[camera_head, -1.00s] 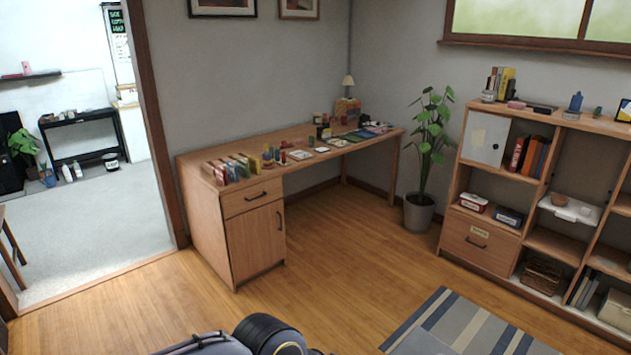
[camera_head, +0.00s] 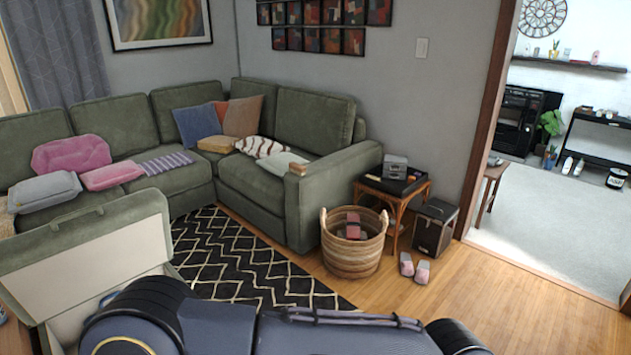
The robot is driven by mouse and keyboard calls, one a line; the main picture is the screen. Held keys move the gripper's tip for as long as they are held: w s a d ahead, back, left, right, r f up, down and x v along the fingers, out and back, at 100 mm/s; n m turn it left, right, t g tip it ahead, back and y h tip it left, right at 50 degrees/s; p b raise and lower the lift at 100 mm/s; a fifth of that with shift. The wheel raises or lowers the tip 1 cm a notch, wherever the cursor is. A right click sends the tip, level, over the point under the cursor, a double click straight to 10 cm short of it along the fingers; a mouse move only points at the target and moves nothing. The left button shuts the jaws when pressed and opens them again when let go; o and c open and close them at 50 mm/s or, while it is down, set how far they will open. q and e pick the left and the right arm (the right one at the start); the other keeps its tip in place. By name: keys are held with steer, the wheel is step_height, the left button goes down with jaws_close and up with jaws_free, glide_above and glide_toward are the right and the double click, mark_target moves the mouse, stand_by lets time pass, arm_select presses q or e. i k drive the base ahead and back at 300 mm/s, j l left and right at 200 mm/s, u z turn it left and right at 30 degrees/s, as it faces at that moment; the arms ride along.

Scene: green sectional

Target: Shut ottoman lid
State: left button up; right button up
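The green ottoman (camera_head: 75,325) stands at the lower left of the head view. Its lid (camera_head: 95,250) is raised and tilted back, with the pale lining facing me. Part of the ottoman's box is hidden behind my own dark arm, which crosses the bottom of the view. Neither gripper shows in the head view, so I cannot see whether either touches the lid.
A green sectional sofa (camera_head: 305,200) with cushions stands behind the ottoman. A black patterned rug (camera_head: 235,262) lies between. A wicker basket (camera_head: 352,255), a side table (camera_head: 400,190), a black box (camera_head: 435,228) and slippers (camera_head: 414,268) stand right. Wooden floor at the lower right is clear.

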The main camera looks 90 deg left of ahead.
mark_target(49, 271)
steer(key=u, duration=4.3)
steer(key=i+u, duration=0.15)
steer(key=i, duration=0.3)
steer(key=i+u, duration=0.15)
steer(key=i, duration=0.35)
steer(key=i+l+u, duration=0.15)
steer(key=i, duration=0.3)
steer(key=i+l+u, duration=0.2)
steer(key=i, duration=0.25)
steer(key=i+l+u, duration=0.15)
steer(key=i, duration=0.35)
steer(key=i+l+u, duration=0.15)
steer(key=i, duration=0.25)
steer(key=l, duration=0.1)
